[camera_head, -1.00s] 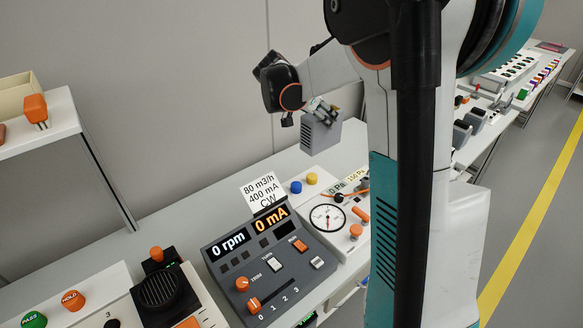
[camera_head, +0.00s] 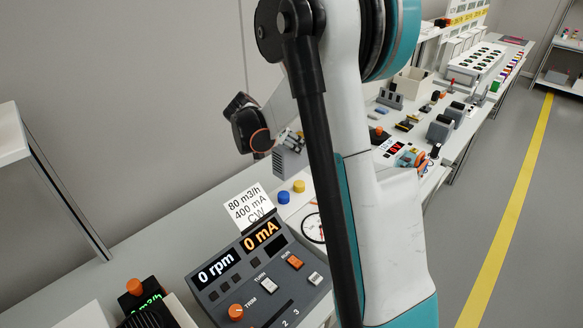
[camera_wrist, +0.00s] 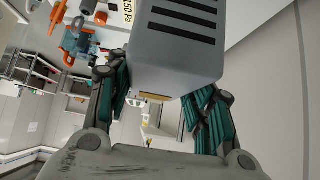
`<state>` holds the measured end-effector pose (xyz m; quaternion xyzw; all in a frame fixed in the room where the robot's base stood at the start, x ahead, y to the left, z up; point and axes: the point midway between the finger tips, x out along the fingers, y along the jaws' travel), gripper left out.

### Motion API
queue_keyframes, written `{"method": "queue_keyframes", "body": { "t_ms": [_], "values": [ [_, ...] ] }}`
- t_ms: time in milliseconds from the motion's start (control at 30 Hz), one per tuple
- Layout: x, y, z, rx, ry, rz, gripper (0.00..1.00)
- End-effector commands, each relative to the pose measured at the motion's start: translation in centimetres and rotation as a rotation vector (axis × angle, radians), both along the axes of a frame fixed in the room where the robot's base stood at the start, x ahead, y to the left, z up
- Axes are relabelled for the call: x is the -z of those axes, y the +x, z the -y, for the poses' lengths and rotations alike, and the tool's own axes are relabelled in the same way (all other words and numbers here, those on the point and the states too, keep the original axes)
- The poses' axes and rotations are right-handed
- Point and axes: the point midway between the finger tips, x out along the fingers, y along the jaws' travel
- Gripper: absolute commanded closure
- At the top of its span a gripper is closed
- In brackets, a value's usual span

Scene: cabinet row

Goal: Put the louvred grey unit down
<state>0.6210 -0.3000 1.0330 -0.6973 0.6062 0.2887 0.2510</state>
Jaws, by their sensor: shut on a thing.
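The louvred grey unit (camera_wrist: 178,50) fills the upper middle of the wrist view, a grey box with dark slots on its face. My gripper (camera_wrist: 160,98) is shut on it, with a green-lined finger on each side. In the head view the unit (camera_head: 290,162) is held above the bench, near the wall, and my arm partly hides its right side. My gripper also shows there (camera_head: 288,139), small and partly covered. The unit appears clear of the bench surface.
A dark grey control panel (camera_head: 213,290) reading 0 rpm and 0 mA stands on the bench, with a white card (camera_head: 249,207) behind it. Blue (camera_head: 284,197) and yellow (camera_head: 299,186) knobs sit below the unit. Bare bench (camera_head: 185,236) lies left of the card.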

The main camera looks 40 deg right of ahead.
Motion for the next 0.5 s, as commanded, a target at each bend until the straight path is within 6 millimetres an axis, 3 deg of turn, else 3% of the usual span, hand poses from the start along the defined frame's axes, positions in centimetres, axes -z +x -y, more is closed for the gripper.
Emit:
{"method": "queue_keyframes", "body": {
  "t_ms": [133, 500],
  "values": [
    [2.7, 0.1, 0.0, 0.000, -0.001, 0.000, 1.00],
    [5.5, 0.0, 0.0, 0.000, -0.001, 0.000, 1.00]
  ]
}}
